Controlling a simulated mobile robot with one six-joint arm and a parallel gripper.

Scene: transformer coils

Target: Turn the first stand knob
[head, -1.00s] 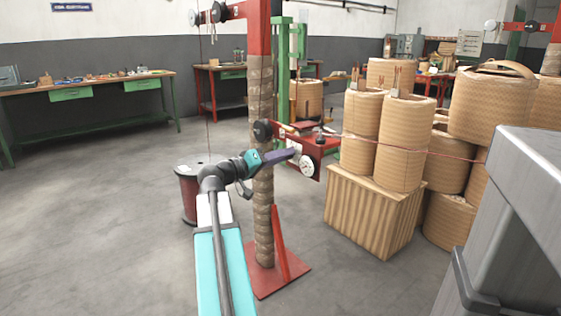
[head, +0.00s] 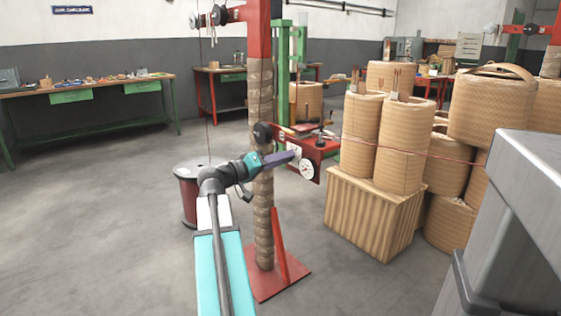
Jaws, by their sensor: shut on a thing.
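The first stand is a red post (head: 259,45) with a wrapped lower part and a red base plate (head: 281,281). A red bracket (head: 318,149) on it carries a pale dial with a dark centre (head: 307,169) and a dark round wheel (head: 262,133). My gripper (head: 293,154), with purple fingers and a teal wrist, reaches across the post to the bracket's front. Its fingertips are shut on the stand knob beside the dial. The fingers largely hide the knob, so its angle cannot be told.
A wire spool (head: 188,190) stands left of the post. Large wound coils (head: 403,143) stand on a wooden crate (head: 372,213) to the right. A thin red wire (head: 440,156) runs from the bracket to the right. The floor at left is open.

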